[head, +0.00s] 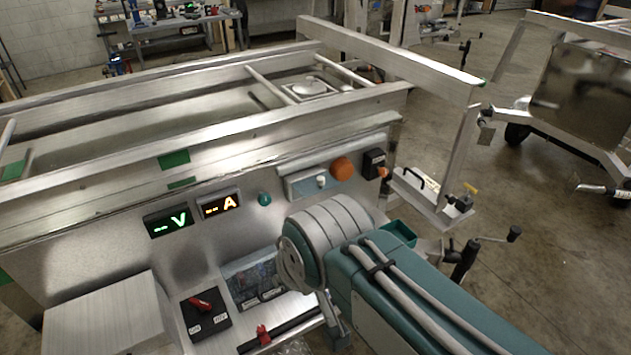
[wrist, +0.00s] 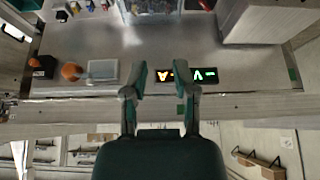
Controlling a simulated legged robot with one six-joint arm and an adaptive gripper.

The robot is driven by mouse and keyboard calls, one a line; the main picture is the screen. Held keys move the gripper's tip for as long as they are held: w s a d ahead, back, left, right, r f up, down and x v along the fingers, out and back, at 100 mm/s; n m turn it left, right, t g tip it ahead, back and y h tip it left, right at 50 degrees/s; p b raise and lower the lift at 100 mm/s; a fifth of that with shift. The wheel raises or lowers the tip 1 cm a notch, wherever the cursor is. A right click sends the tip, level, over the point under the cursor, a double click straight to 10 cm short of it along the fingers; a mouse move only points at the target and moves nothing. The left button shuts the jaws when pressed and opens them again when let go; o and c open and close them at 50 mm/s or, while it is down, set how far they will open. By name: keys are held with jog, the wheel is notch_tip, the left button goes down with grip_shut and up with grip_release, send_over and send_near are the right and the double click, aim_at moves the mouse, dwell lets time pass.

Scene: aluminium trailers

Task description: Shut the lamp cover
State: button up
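An orange round dome (head: 342,168), likely the lamp, sits on the upper right of the metal panel. It also shows at the left of the wrist view (wrist: 70,72). A pale rectangular plate (head: 303,184) with a small white knob is beside it; it shows in the wrist view too (wrist: 103,70). I cannot tell which part is the cover or how far open it is. My gripper (wrist: 160,78) is open and empty, its two fingers apart in front of the panel near the lit displays. In the head view my arm hides the fingers.
Lit displays V (head: 168,221) and A (head: 220,205) and a teal button (head: 264,198) are on the panel. A black box with a red switch (head: 206,312) and a large pale box (head: 108,322) stick out below. A metal frame rail (head: 395,65) overhangs the right.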

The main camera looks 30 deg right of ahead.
jog(key=w+d+r+m, duration=0.1)
jog(key=w+r, duration=0.1)
jog(key=w+d+r+m+g, duration=0.1)
jog(key=w+r+m, duration=0.1)
jog(key=w+d+r+m, duration=0.1)
jog(key=w+r, duration=0.1)
jog(key=w, duration=0.1)
jog(key=shift+d+m, duration=0.15)
jog(key=shift+m, duration=0.25)
grip_shut()
notch_tip(320, 180, up, 2)
jog(key=m+g+y, duration=0.1)
jog(key=m+g, duration=0.3)
jog(key=m, duration=1)
send_over(322, 178)
jog(key=d, duration=0.2)
jog(key=f, duration=0.4)
jog(key=a+f, duration=0.1)
jog(key=f, duration=0.4)
jog(key=a+f, duration=0.1)
jog(key=f, duration=0.3)
jog(key=shift+f, duration=0.3)
